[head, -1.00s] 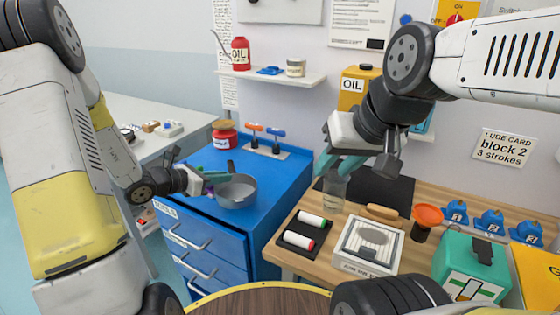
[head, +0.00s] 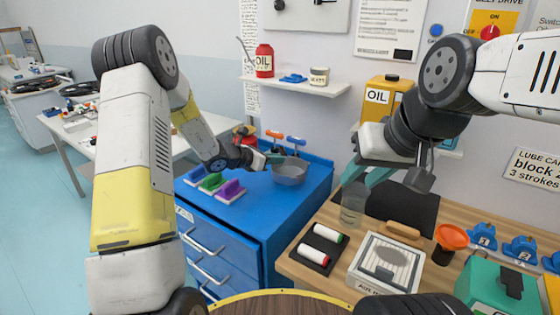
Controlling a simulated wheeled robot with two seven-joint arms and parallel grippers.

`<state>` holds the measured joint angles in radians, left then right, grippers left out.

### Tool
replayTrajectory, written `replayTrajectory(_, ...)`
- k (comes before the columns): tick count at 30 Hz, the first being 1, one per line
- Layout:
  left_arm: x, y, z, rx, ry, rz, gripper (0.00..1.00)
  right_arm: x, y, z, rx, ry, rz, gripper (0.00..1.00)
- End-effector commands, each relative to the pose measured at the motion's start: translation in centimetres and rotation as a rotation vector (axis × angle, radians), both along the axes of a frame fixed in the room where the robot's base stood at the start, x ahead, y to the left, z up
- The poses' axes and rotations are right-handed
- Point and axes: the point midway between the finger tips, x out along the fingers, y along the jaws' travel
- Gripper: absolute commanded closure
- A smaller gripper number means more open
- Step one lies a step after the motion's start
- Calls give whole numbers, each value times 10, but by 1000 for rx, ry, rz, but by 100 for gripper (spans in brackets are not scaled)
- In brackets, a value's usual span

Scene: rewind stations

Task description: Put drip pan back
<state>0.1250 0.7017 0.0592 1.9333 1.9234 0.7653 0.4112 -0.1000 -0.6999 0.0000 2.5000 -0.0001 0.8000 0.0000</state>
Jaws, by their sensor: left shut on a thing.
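The drip pan (head: 290,173) is a round grey metal pan, over the top of the blue drawer cabinet (head: 262,207). My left gripper (head: 277,160) is shut on the pan's left rim side; the dark wrist partly hides the grip. I cannot tell whether the pan's base touches the cabinet top. My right gripper (head: 366,177) is open, its teal fingers apart, just above a clear jar (head: 353,205) on the wooden bench.
Orange and blue handled tools (head: 285,143) stand behind the pan. The bench (head: 325,284) holds rollers, a boxed filter (head: 385,262) and an orange funnel (head: 451,237).

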Motion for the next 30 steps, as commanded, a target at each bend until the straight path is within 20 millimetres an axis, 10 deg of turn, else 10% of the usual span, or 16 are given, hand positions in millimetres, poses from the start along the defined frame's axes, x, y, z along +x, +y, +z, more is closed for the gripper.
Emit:
replayTrajectory(26, 17, -11, -38, 0, 0, 1, 100, 0, 0, 0, 0, 0, 0, 66)
replayTrajectory(30, 17, -11, -38, 1, 0, 1, 69, 0, 0, 0, 0, 0, 0, 66)
